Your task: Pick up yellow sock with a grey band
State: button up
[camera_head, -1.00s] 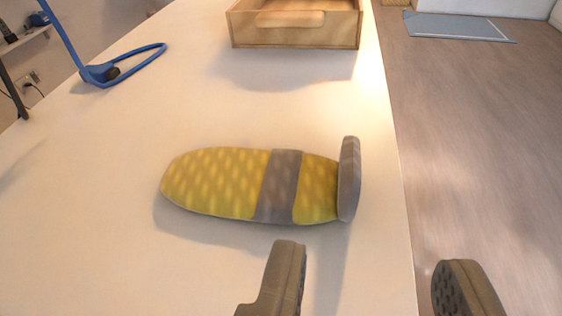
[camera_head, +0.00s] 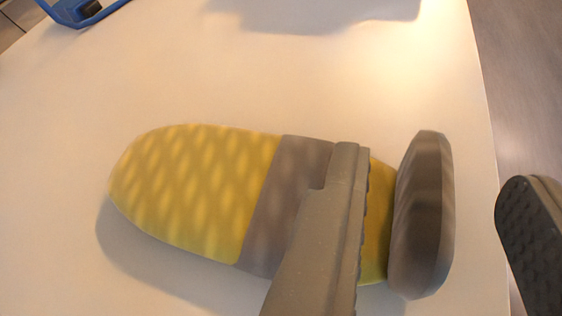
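The yellow sock with a grey band (camera_head: 200,190) lies on the white table top, its rounded yellow end to the left and its grey cuff end to the right. My gripper (camera_head: 435,190) is open, with its fingers wide apart. The left finger is in front of the sock and hides part of the grey band and the yellow strip beside it. The right finger is past the cuff, near the table's right edge. I cannot tell whether the left finger touches the sock.
The white table top (camera_head: 380,90) is clear around the sock. A blue looped object (camera_head: 78,10) shows at the top left. The table's right edge runs close beyond the cuff, with the floor (camera_head: 530,80) past it. A shadow falls across the table at the top.

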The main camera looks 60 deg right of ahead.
grip_shut()
jog(key=shift+r, duration=0.1)
